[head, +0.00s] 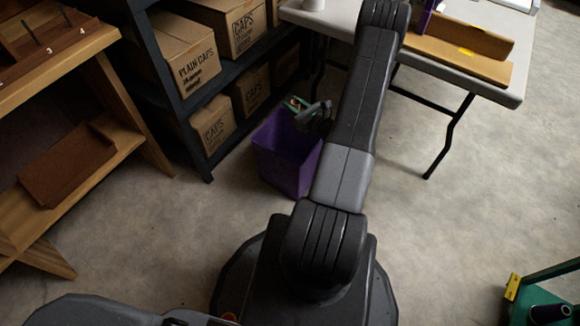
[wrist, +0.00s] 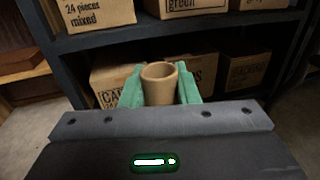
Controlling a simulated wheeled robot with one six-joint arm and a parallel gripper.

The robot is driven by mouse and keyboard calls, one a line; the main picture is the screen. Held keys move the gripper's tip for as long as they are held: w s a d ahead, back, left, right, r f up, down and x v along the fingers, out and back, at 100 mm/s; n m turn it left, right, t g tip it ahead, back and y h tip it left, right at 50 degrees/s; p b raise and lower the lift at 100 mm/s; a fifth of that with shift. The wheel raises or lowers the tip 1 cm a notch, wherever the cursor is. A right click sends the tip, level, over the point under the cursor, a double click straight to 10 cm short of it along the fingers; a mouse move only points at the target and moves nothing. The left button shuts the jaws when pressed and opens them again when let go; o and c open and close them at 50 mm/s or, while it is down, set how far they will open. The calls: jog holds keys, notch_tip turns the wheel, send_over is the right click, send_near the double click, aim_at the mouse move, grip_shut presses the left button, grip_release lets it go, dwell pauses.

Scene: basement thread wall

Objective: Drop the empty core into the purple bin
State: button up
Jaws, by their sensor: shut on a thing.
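The empty core is a tan, hollow cardboard tube (wrist: 158,84) in the wrist view, held between the green fingers of my gripper (wrist: 159,88). My gripper is shut on it, and its open top end faces the camera. In the head view the gripper (head: 297,103) is at the upper rim of the purple bin (head: 287,157), partly behind my arm. The core cannot be made out there. The purple bin stands on the floor beside the dark shelf. The bin does not show in the wrist view.
A dark metal shelf (head: 172,100) with cardboard cap boxes (head: 186,62) stands behind and left of the bin. A white folding table (head: 448,60) is at the upper right. A wooden rack (head: 75,150) stands at the left.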

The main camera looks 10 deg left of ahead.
notch_tip(320, 180, down, 6)
jog(key=b, duration=0.2)
jog(key=shift+f, duration=0.2)
jog(key=o, duration=1)
jog(key=shift+s, duration=0.1)
jog(key=p+v, duration=0.2)
jog(key=v, duration=1.1)
jog(key=shift+s+d, duration=0.2)
jog(key=shift+d, duration=0.1)
jog(key=w+a+r, duration=0.3)
jog(key=w+a, duration=0.4)
jog(key=a, duration=0.4)
jog(key=shift+w+a+r+b, duration=0.25)
jog(key=shift+a+r+b, duration=0.1)
jog(key=shift+b, duration=0.1)
